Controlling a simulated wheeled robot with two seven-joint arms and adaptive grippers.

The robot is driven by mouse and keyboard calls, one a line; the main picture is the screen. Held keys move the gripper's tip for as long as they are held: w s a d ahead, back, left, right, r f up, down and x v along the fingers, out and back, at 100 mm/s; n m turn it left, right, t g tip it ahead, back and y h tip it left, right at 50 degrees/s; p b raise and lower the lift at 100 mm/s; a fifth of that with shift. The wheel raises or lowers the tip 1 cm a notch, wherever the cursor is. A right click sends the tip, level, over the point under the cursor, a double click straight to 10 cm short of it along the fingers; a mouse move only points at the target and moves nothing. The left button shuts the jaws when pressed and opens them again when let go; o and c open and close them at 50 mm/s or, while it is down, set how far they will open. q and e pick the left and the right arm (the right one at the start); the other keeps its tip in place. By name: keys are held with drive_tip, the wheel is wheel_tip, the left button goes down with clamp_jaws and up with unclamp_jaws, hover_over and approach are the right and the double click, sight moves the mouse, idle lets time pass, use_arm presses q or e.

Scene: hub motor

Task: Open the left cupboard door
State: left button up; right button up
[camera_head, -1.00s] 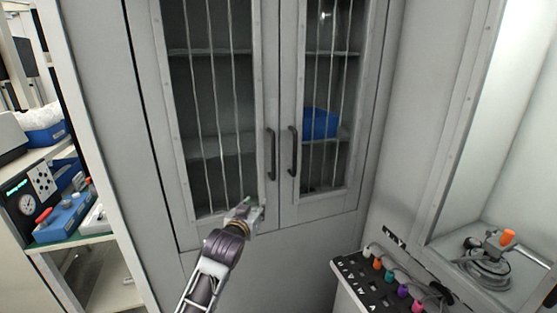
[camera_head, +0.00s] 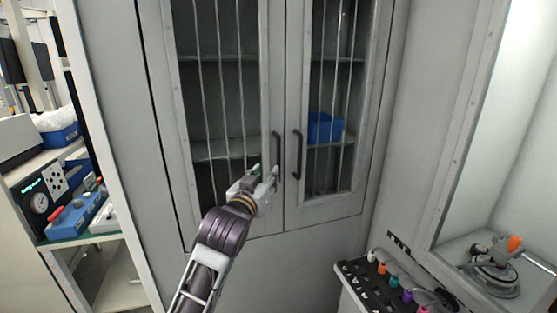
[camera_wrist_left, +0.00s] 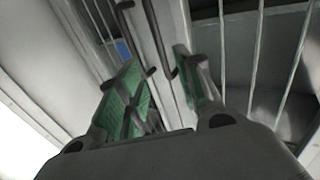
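The left cupboard door (camera_head: 172,120) is grey, with a barred glass pane, and stands closed beside the right door (camera_head: 372,120). Its dark vertical handle (camera_head: 277,157) is near the door's right edge; it also shows in the left wrist view (camera_wrist_left: 157,42). My left gripper (camera_head: 266,173) is just in front of the handle's lower part. In the left wrist view its two green-padded fingers are apart, and the handle shows beyond and between their tips. I cannot tell whether they touch it. My right gripper is out of view.
The right door's handle (camera_head: 297,155) is close beside the left one. A blue bin (camera_head: 325,128) sits inside behind the right door. A shelf unit with instruments (camera_head: 70,215) stands at left, a rack with coloured caps (camera_head: 385,280) at lower right.

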use_arm(q)
approach(278, 159)
drive_tip(key=shift+w, duration=1.6)
drive_tip(key=shift+d+p+x, duration=0.2)
drive_tip(key=shift+p+x, duration=0.2)
drive_tip(key=shift+x, duration=1)
drive_tip(key=shift+d+p+x, duration=0.2)
drive_tip(key=shift+p+x, duration=0.2)
drive_tip(key=shift+x, duration=1.8)
drive_tip(key=shift+w+f, duration=0.1)
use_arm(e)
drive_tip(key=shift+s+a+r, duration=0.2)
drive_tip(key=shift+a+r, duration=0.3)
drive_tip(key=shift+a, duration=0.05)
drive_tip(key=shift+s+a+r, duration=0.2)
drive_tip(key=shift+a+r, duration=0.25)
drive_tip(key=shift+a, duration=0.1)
use_arm(q)
drive_tip(key=shift+c, duration=0.3)
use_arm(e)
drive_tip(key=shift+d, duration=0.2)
use_arm(q)
clamp_jaws()
